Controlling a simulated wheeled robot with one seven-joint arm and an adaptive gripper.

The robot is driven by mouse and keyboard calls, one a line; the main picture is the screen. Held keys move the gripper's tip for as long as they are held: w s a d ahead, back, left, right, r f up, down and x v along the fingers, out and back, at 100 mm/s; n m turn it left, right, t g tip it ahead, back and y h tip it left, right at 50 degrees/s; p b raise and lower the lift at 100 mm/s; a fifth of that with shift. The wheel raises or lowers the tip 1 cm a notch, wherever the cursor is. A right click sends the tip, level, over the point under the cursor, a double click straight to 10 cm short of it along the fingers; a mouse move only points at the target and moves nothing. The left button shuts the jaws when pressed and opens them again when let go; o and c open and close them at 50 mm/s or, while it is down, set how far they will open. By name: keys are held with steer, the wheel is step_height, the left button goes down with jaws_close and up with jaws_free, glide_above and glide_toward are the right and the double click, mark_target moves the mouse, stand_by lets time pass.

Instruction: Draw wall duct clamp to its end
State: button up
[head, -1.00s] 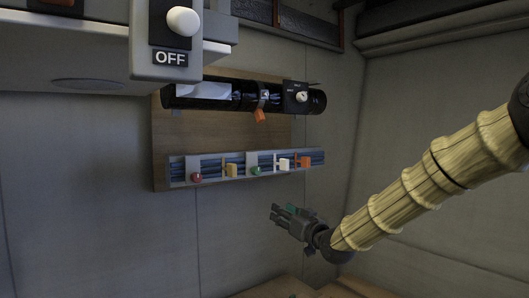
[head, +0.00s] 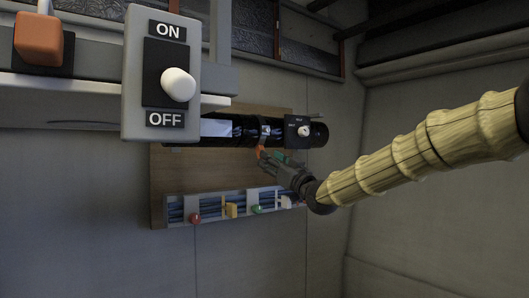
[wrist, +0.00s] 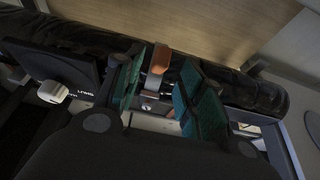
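The wall duct is a black horizontal cylinder (head: 225,131) on a wooden board, with a metal clamp band (head: 265,131) around it. The clamp's orange handle (head: 260,152) hangs below the band. My gripper (head: 270,160) is at the handle in the head view, its tips overlapping it. In the wrist view the orange handle (wrist: 157,61) stands between the two green finger pads of my gripper (wrist: 167,85). The fingers are open, with a gap on both sides of the handle. The handle's contact with the fingers is not visible.
A black box with a white knob (head: 304,131) sits on the duct right of the clamp. Below is a rail (head: 180,208) with several coloured levers, partly hidden by my arm. An ON/OFF switch panel (head: 133,75) juts out at upper left. Bare wall lies at right.

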steer(key=shift+p+x, duration=0.6)
steer(key=shift+x, duration=1.35)
jaws_close()
